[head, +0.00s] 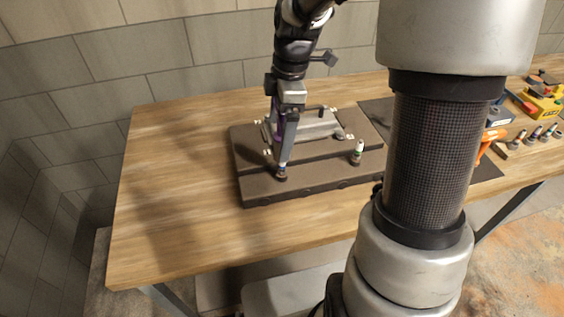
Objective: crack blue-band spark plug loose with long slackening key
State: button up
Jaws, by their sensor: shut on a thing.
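The dark brown engine block (310,190) lies on the wooden bench. My gripper (288,115) is above its left part, shut on a long upright tool, seemingly the slackening key (284,150). The tool's lower end meets a dark round fitting at the block's front left, and I cannot tell whether it is seated. Any plug under it is hidden, so no blue band shows there. A white spark plug (358,152) stands upright in the block further right; its band looks greenish, but is too small to be sure.
A grey metal cover (318,126) with a dark handle sits at the block's back. The bench's left (165,190) is clear.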

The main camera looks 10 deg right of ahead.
jog(key=shift+r, duration=0.7)
jog(key=shift+f, duration=0.1)
jog(key=shift+m, duration=0.7)
jog(key=m, duration=0.3)
jog(key=shift+w+t+b, duration=0.1)
jog(key=shift+t+b, duration=0.2)
jog(key=m, duration=0.4)
jog(key=shift+d+m+h, duration=0.1)
jog(key=shift+m+h, duration=0.2)
jog(key=shift+m, duration=0.1)
jog(key=m+t, duration=0.1)
jog(key=m, duration=0.3)
jog(key=shift+w+b, duration=0.1)
jog(key=shift+b, duration=0.25)
jog(key=m, duration=0.4)
jog(key=shift+w+d+h, duration=0.1)
jog(key=shift+d+h, duration=0.05)
jog(key=shift+h, duration=0.25)
